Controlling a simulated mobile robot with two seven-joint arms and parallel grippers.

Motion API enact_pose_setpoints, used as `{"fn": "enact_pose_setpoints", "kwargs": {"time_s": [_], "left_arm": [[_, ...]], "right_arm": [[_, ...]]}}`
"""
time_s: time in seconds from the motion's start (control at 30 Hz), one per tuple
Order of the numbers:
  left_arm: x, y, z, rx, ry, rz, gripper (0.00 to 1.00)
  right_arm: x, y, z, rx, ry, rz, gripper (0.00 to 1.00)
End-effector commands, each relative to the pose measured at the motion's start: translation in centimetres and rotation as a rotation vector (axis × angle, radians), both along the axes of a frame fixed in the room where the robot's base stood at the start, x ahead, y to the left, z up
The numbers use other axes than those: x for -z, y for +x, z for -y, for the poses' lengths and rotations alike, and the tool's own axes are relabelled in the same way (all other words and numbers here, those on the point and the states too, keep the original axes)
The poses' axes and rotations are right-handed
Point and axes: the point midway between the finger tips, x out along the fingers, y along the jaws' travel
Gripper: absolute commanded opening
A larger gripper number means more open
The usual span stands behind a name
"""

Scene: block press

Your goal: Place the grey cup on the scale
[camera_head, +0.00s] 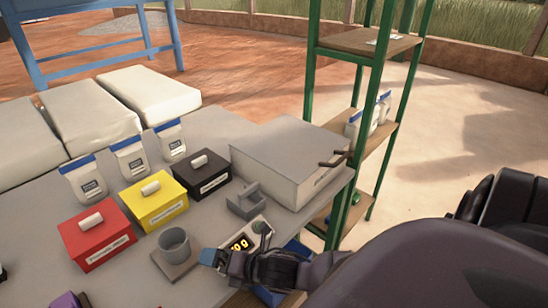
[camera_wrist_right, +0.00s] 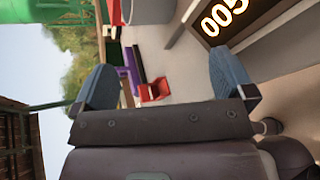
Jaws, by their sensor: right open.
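The grey cup (camera_head: 174,243) stands upright on a flat grey square plate (camera_head: 182,269) at the table's front. The scale's display unit (camera_head: 243,240), with lit digits and a green button, is just right of it; my right gripper hides whether the plate joins it. My right gripper (camera_head: 212,258) is beside the cup on its right, its blue fingertips apart from it. In the wrist view the gripper (camera_wrist_right: 163,82) is open and empty, with a grey cylinder, probably the cup (camera_wrist_right: 150,10), beyond it and the display (camera_wrist_right: 222,20) reading 005, cut off.
Red (camera_head: 97,237), yellow (camera_head: 154,202) and black (camera_head: 202,175) boxes with handles stand behind the cup. White bags (camera_head: 130,158) stand behind these.

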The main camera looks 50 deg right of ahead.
Motion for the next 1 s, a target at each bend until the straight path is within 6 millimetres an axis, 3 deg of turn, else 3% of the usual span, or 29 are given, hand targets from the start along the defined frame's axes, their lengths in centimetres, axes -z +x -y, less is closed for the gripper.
{"fn": "enact_pose_setpoints", "kwargs": {"time_s": [0.37, 0.7, 0.83, 1.0], "left_arm": [[0.1, -0.1, 0.0, 0.0, 0.0, -0.003, 0.43], [0.0, 0.0, 0.0, 0.0, 0.0, -0.001, 0.43], [0.0, 0.0, 0.0, 0.001, 0.001, 0.001, 0.43], [-0.1, 0.2, 0.0, 0.002, 0.0, 0.003, 0.43]], "right_arm": [[3.5, -4.2, 1.5, 0.462, 0.726, -0.262, 1.0], [7.0, -9.6, 4.3, 0.949, 1.43, -0.403, 1.0], [7.9, -11.2, 5.1, 1.074, 1.609, -0.413, 1.0], [8.3, -12.0, 5.5, 1.139, 1.707, -0.413, 1.0]]}}
